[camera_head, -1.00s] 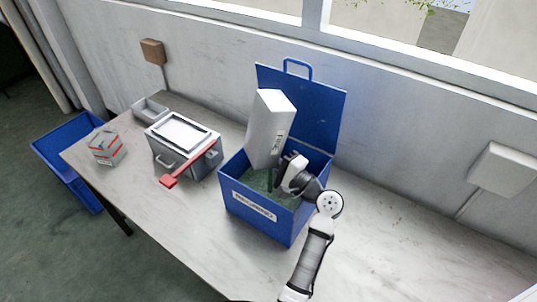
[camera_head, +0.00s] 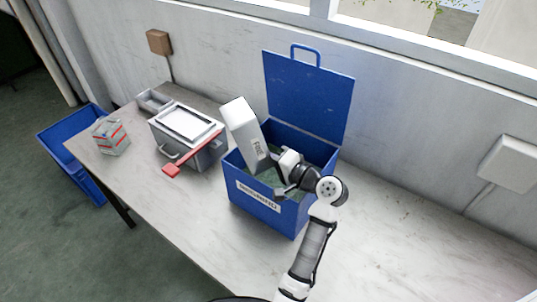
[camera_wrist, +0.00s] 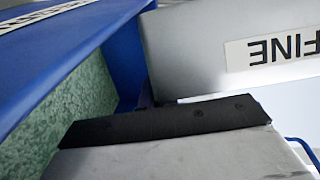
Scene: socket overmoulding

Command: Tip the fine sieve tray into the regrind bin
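The fine sieve tray (camera_head: 243,130) is a white box with a FINE label, held steeply tilted over the left part of the blue regrind bin (camera_head: 270,213). It also shows in the wrist view (camera_wrist: 200,58), its label upside down. My gripper (camera_head: 273,170) is at the tray's lower right end, inside the bin opening, and appears shut on it; the exact grip is partly hidden. The bin's lid (camera_head: 308,95) stands open behind. Green granules show inside the bin in the wrist view (camera_wrist: 85,110). The tray's inside is hidden.
A grey machine box (camera_head: 205,150) with a red-ended lever (camera_head: 172,169) stands left of the bin. A small grey tray (camera_head: 153,101) and a red-striped box (camera_head: 111,137) are farther left. Another blue bin (camera_head: 58,142) is beyond the table's left end. The table's right side is clear.

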